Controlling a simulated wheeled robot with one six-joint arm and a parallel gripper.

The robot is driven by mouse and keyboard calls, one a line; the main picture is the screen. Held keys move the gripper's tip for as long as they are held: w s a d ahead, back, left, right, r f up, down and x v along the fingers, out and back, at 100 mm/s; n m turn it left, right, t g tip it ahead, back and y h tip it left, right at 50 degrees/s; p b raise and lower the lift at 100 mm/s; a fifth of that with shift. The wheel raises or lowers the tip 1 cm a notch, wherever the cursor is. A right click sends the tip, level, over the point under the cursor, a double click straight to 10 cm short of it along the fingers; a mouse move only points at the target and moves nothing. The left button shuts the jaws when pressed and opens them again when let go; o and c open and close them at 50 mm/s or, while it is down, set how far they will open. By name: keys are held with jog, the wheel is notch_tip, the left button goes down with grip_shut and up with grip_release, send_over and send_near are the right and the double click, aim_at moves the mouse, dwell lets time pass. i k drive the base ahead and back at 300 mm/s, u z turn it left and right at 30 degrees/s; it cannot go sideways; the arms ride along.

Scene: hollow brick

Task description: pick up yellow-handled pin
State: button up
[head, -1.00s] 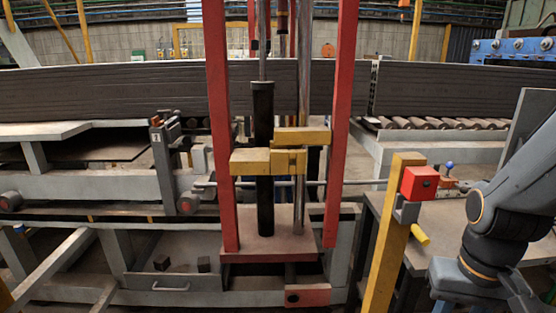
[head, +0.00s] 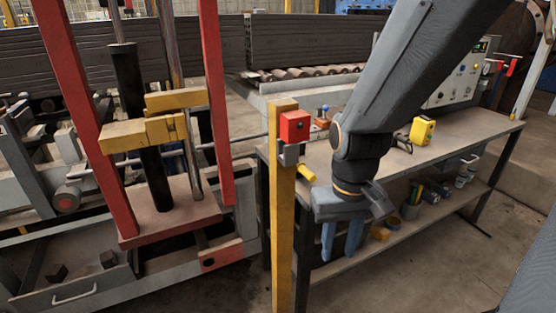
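A short yellow handle (head: 307,172), which looks like the yellow-handled pin, sticks out to the right of a grey bracket (head: 290,154) on the yellow post (head: 283,220). The rest of the pin is hidden or too small to make out. My gripper (head: 341,248) points down to the right of the handle and lower in the picture. Its two blue-grey fingers stand apart with nothing seen between them. It does not appear to touch the handle.
A red box (head: 295,126) sits on the post above the bracket. A workbench (head: 455,132) stands behind my arm, with a yellow button box (head: 422,130) on top and containers on its lower shelf (head: 400,236). A red frame (head: 218,100) stands at the left.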

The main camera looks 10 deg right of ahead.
aim_at(301, 168)
jog(key=u, duration=1.85)
jog(key=k, duration=0.95)
jog(key=z, duration=1.85)
jog(key=i, duration=0.5)
jog(key=u, duration=0.05)
